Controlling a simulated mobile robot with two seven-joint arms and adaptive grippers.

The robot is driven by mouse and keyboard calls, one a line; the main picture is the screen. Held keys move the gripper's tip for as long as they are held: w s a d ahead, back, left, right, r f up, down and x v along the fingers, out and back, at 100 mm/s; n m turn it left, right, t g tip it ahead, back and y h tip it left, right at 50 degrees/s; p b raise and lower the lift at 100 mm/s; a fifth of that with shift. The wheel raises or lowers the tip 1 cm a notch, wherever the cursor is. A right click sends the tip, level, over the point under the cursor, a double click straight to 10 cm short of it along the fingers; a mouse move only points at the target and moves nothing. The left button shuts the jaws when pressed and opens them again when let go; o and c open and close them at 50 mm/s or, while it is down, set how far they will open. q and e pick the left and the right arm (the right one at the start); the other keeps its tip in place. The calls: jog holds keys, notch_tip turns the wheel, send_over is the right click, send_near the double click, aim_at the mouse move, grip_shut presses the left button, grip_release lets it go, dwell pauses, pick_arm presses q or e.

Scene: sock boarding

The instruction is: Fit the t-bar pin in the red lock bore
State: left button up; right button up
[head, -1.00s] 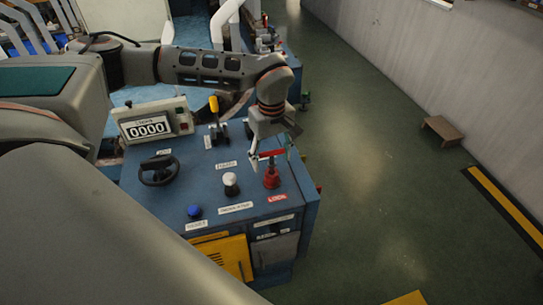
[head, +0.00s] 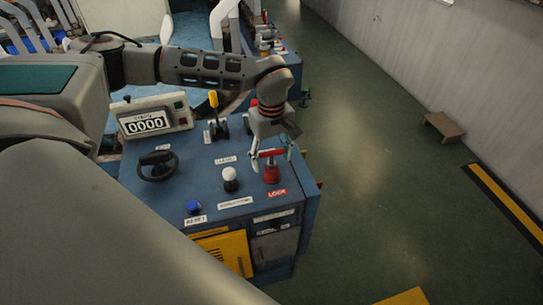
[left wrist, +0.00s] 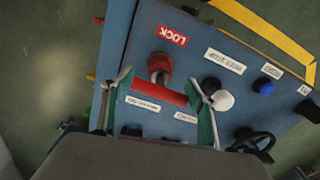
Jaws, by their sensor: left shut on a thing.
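My left gripper (head: 271,157) is shut on the red t-bar pin (head: 271,152), gripping its crossbar near the right front of the blue console. In the left wrist view the red crossbar (left wrist: 166,93) spans between the two fingers (left wrist: 157,96). The red lock bore (head: 271,175) stands right below the pin, behind the LOCK label. It also shows in the left wrist view (left wrist: 160,63), just beyond the crossbar. My right gripper is not in view.
The blue console (head: 200,170) carries a white knob (head: 230,175), a blue button (head: 193,207), a black handwheel (head: 158,167), a yellow-topped lever (head: 213,100) and a counter box (head: 148,122). Open green floor (head: 370,200) lies to the right, with a small stool (head: 443,126).

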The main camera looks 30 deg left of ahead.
pick_arm(q)
jog(key=shift+f, duration=0.65)
jog(key=o, duration=1.3)
jog(key=shift+r, duration=0.1)
notch_tip(320, 180, up, 12)
